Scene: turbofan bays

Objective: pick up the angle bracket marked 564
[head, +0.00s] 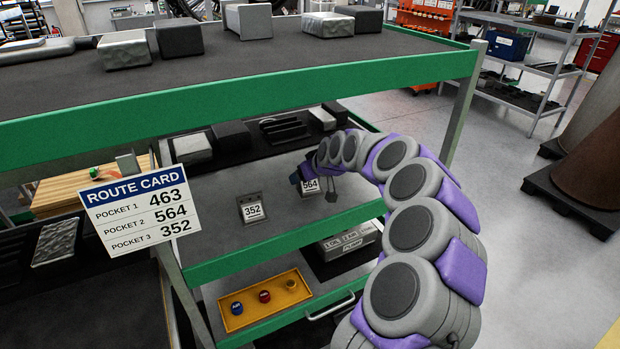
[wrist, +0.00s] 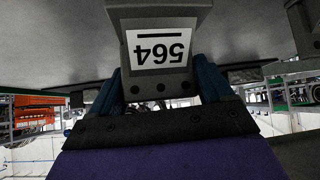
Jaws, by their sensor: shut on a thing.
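The angle bracket marked 564 (head: 311,186) is at the grey middle shelf of the green-edged rack, near my arm's end. In the wrist view the bracket (wrist: 160,45) shows its white label upside down, between the two blue fingers. My gripper (wrist: 160,78) is shut on it. In the head view my gripper (head: 298,180) is small and partly hidden by the bracket and arm. I cannot tell whether the bracket touches the shelf. A second bracket, marked 352 (head: 252,209), stands on the shelf to the left, apart from my gripper.
A route card (head: 140,212) lists 463, 564 and 352 for pockets 1 to 3. The green top shelf (head: 240,95) overhangs the middle shelf (head: 215,235). A yellow tray (head: 240,322) with small coloured parts lies below. Dark and light blocks (head: 232,136) sit behind the brackets.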

